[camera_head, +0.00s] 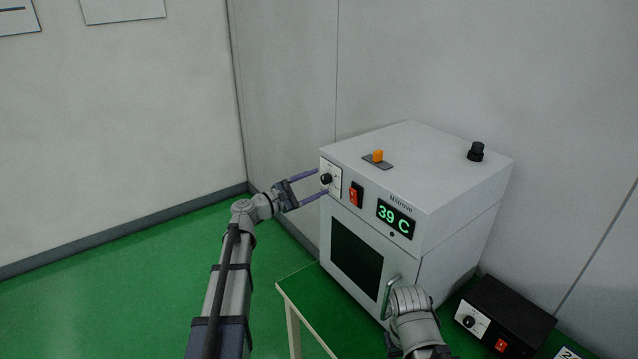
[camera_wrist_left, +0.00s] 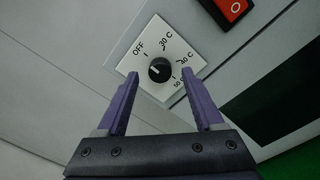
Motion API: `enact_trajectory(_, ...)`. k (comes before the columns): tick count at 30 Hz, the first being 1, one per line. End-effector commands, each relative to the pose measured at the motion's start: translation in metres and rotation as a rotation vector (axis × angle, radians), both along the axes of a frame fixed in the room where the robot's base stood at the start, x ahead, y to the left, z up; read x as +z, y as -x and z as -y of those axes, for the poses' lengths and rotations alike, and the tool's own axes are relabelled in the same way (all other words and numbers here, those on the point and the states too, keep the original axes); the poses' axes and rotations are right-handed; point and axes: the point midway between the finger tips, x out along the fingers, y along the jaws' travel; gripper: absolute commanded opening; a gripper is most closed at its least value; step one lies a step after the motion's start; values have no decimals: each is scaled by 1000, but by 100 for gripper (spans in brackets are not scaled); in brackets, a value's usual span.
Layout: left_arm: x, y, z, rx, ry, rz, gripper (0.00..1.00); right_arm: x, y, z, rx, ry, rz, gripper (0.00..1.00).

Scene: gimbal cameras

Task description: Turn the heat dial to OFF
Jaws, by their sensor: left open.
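The heat dial (camera_head: 326,179) is a black round knob on a white plate at the left of the oven's front. In the left wrist view the knob (camera_wrist_left: 159,70) is ringed by OFF, 30 C, 40 C and 50 C labels. A small light mark shows on the knob's upper-left side; its exact setting is hard to read. My left gripper (camera_head: 322,182) is open, its purple fingers pointing at the dial. In the left wrist view its fingertips (camera_wrist_left: 160,76) are on either side of the knob with gaps; depth is unclear. My right gripper is out of view.
The white oven (camera_head: 465,225) stands on a green-topped table (camera_head: 300,284). A red switch (camera_head: 356,195) and a display (camera_head: 395,219) reading 39 C are right of the dial. A black box (camera_head: 514,307) with its own knob and red switch stands at the right.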

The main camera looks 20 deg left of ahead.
Motion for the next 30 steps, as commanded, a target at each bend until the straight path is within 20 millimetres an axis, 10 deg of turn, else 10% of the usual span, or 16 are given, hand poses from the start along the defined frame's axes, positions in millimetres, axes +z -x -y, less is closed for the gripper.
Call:
enact_trajectory(12, -2, 47, -34, 1, 0, 0, 69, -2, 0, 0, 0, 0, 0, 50)
enact_trajectory(30, -5, 52, -31, -12, -23, -2, 69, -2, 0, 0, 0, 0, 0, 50)
